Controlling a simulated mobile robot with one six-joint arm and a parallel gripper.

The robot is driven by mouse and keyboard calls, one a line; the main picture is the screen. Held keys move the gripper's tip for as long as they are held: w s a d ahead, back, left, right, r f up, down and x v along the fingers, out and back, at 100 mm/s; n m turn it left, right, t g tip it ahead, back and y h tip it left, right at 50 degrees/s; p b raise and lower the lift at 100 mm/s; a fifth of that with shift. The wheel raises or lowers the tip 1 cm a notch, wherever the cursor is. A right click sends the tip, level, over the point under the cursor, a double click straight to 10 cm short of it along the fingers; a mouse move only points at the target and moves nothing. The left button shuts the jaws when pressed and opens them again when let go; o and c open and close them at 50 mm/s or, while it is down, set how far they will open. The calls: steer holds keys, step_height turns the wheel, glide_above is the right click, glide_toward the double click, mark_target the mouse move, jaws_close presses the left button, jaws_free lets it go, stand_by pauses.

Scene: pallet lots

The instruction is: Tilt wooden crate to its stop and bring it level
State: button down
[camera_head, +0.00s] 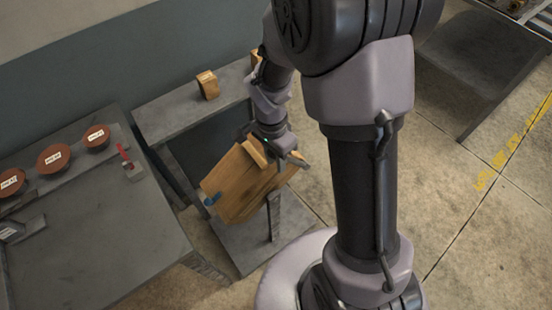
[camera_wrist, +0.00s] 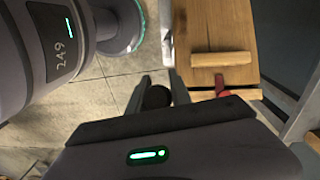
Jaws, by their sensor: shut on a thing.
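The wooden crate (camera_head: 235,185) sits tilted on a stand with a dark upright post (camera_head: 274,215), above a grey base. A wooden bar runs across its face, and a blue piece (camera_head: 211,199) shows at its lower left. My gripper (camera_head: 286,160) is at the crate's upper right edge. In the wrist view the crate (camera_wrist: 212,25) is on the right, with a red piece (camera_wrist: 220,84) below its wooden bar (camera_wrist: 222,59). There my gripper (camera_wrist: 158,95) is shut on a dark round knob (camera_wrist: 157,97) beside the crate. How the knob joins the crate is hidden.
A grey table (camera_head: 90,235) at the left holds several brown round labelled things and a red-handled tool (camera_head: 125,157). A grey bench (camera_head: 165,112) behind carries a small wooden block (camera_head: 208,85). Another table (camera_head: 480,75) stands at the upper right. Floor at the right is clear.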

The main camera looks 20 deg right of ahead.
steer(key=shift+w+d+r+y+p, duration=0.1)
steer(key=shift+w+d+y+p, duration=0.2)
steer(key=shift+d+p, duration=0.3)
steer(key=w+d+f+y+p, duration=0.1)
steer(key=d, duration=0.2)
steer(key=d+f+g+y+p, duration=0.1)
steer(key=d+y, duration=0.1)
steer(key=w+d+f+y+p, duration=0.1)
steer(key=d, duration=0.2)
steer(key=shift+w+d+g, duration=0.35)
steer(key=shift+g, duration=0.05)
steer(key=shift+w+d+f+y+p, duration=0.2)
steer(key=shift+d+f+y, duration=0.2)
steer(key=shift+d, duration=0.2)
steer(key=shift+w+d+f+y+p, duration=0.15)
steer(key=shift+d+f+y, duration=0.25)
steer(key=shift+d, duration=0.2)
steer(key=c, duration=1.2)
jaws_free()
steer(key=shift+w+d+f, duration=0.1)
steer(key=shift+d, duration=0.1)
steer(key=shift+o, duration=0.2)
steer(key=shift+a, duration=0.1)
